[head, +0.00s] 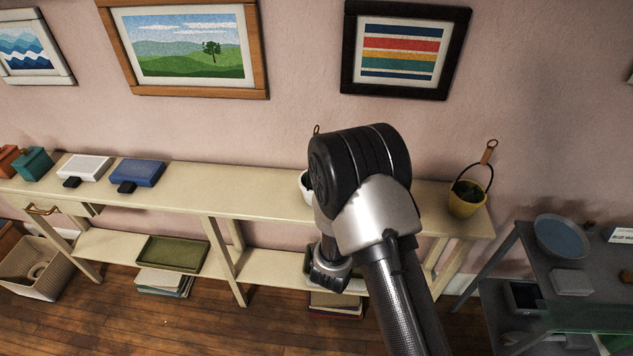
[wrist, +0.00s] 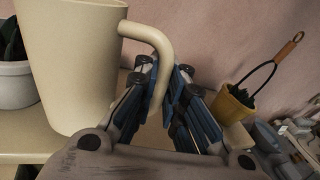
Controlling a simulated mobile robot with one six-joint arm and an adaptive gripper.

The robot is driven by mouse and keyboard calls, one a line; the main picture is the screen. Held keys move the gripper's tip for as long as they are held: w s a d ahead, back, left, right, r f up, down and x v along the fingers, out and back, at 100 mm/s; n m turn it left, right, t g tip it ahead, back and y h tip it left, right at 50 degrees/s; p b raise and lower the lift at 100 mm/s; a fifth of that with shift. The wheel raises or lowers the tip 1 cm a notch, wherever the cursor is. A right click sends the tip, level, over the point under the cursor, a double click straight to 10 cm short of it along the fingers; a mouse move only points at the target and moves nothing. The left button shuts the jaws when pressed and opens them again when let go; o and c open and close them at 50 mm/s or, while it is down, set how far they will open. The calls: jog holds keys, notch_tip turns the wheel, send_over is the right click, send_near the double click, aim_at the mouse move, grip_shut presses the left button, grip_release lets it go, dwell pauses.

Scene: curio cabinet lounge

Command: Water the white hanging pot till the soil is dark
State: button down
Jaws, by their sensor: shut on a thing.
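A cream jug (wrist: 72,62) fills the left of the wrist view, with its curved handle (wrist: 158,42) towards me. My gripper (wrist: 168,90) is shut on that handle. The jug looks close to upright; whether its base touches the shelf I cannot tell. The white pot (wrist: 14,84) with dark leaves stands just beyond the jug at the left edge, partly cut off. In the head view only a sliver of the white pot (head: 305,188) shows beside my arm, which hides the jug and fingers. Its soil is not visible.
A yellow pot (head: 464,207) with a looped hanger stands at the right end of the cream console shelf (head: 250,181). A blue box (head: 137,172) and a white box (head: 85,167) lie to the left. A grey table (head: 520,236) stands at right. Framed pictures hang behind.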

jog(key=f+m, duration=0.1)
jog(key=m, duration=0.1)
jog(key=a+f+m, duration=0.1)
jog(key=shift+w+f+t, duration=0.3)
jog(key=s+d+r+p, duration=0.2)
jog(key=d+r+p, duration=0.1)
jog(key=d+r, duration=0.1)
jog(key=shift+s+d, duration=0.15)
jog(key=shift+s, duration=0.2)
jog(key=shift+r, duration=0.1)
notch_tip(320, 180, up, 4)
jog(key=p, duration=0.3)
dwell(0.4)
jog(key=s+p, duration=0.1)
jog(key=s, duration=1.4)
jog(key=shift+d, duration=0.2)
dwell(1.4)
